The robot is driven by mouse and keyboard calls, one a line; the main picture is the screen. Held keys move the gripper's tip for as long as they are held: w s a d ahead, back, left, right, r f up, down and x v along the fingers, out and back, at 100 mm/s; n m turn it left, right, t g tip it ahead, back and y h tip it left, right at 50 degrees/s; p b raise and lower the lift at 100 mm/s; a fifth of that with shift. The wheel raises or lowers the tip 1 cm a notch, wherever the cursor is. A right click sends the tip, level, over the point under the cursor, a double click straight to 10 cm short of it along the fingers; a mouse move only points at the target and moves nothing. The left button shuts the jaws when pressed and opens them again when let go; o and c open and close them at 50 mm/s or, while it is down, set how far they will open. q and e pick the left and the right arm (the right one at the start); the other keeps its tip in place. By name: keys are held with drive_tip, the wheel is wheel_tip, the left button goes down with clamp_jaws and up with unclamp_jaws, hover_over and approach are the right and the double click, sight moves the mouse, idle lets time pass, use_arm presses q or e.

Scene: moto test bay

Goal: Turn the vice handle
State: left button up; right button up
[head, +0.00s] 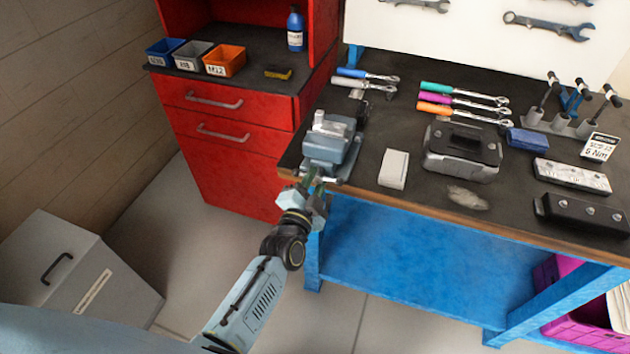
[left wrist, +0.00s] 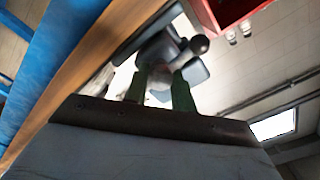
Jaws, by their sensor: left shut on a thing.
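The blue-grey vice (head: 328,148) stands on the left front corner of the workbench. Its handle (head: 330,180) is a thin bar at the front, just over the bench edge. My left gripper (head: 313,183) reaches up to it from below, with green fingers at the handle. In the left wrist view the two green fingers (left wrist: 159,90) are close to the underside of the vice (left wrist: 158,50). A round dark handle knob (left wrist: 199,44) shows just beyond the right finger. The gripper is shut on the handle; the grasp itself is partly hidden. My right gripper is out of view.
The dark workbench top (head: 365,190) holds ratchets, a grey case (head: 462,152) and a small white box (head: 394,169) right of the vice. A red cabinet (head: 232,150) stands to the left. A grey bin (head: 75,270) is on the floor at lower left.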

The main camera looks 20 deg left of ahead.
use_arm(q)
drive_tip(key=n, duration=0.3)
drive_tip(key=shift+n+p, duration=0.4)
drive_tip(key=n, duration=0.4)
drive_tip(key=shift+n, duration=0.3)
drive_tip(key=n, duration=0.4)
drive_tip(key=shift+r+n, duration=0.1)
drive_tip(key=shift+n, duration=0.2)
drive_tip(key=n, duration=0.8)
drive_tip(key=shift+r+b, duration=0.1)
drive_tip(key=shift+b, duration=0.2)
drive_tip(key=n+b, duration=0.1)
drive_tip(key=n, duration=0.3)
drive_tip(key=shift+n, duration=0.3)
drive_tip(key=n+b, duration=0.1)
drive_tip(key=n, duration=0.3)
drive_tip(key=shift+r+n, duration=0.1)
drive_tip(key=shift+n, duration=0.2)
drive_tip(key=n+b, duration=0.1)
drive_tip(key=n, duration=0.3)
drive_tip(key=shift+n+b, duration=0.3)
